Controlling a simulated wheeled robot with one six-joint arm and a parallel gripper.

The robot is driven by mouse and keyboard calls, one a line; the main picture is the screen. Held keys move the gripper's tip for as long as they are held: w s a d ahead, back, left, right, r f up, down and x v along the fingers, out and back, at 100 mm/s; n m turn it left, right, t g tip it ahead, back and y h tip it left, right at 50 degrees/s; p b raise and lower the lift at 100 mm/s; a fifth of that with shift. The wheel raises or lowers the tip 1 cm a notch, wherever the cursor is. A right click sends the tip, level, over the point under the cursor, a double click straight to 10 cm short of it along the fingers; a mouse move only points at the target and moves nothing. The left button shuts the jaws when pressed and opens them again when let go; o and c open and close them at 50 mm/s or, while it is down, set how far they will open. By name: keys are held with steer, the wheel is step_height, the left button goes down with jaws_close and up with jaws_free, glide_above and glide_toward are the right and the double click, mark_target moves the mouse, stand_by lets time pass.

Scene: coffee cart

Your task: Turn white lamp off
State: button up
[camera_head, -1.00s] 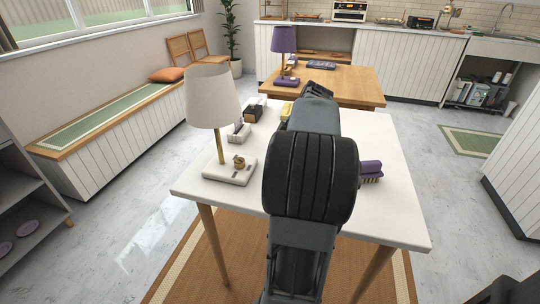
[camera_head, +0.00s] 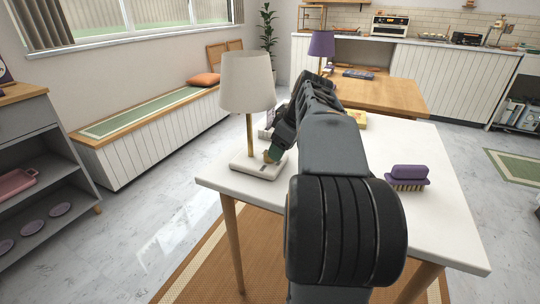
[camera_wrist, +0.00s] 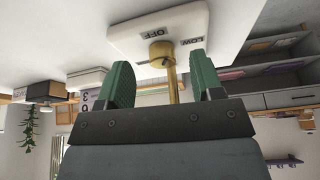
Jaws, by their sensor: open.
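The white lamp (camera_head: 247,82) stands upright on the white table, with a cream shade, a brass pole and a white base (camera_head: 247,168). Its brass knob (camera_wrist: 160,50) shows in the wrist view, on the base near the printed words OFF and LOW. The wrist picture is upside down. My gripper (camera_wrist: 160,63) is open, its two green fingers spread on either side of the knob in that view. I cannot tell whether they touch it. In the head view my gripper (camera_head: 276,150) is at the right edge of the lamp base, partly hiding the knob.
A purple brush (camera_head: 407,176) lies on the white table (camera_head: 440,215) to the right of my arm. A yellow item (camera_head: 358,118) lies behind my arm. A purple lamp (camera_head: 321,46) stands on the wooden table (camera_head: 400,92) beyond. The table's right part is mostly clear.

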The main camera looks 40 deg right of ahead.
steer(key=w, duration=0.1)
steer(key=w+a, duration=0.1)
steer(key=shift+w+f, duration=0.15)
steer(key=shift+w, duration=0.15)
steer(key=shift+w+f+b, duration=0.1)
steer(key=shift+f+b, duration=0.4)
steer(key=shift+f, duration=0.15)
steer(key=shift+w+a+f, duration=0.15)
steer(key=shift+w+f, duration=0.15)
steer(key=shift+f, duration=0.3)
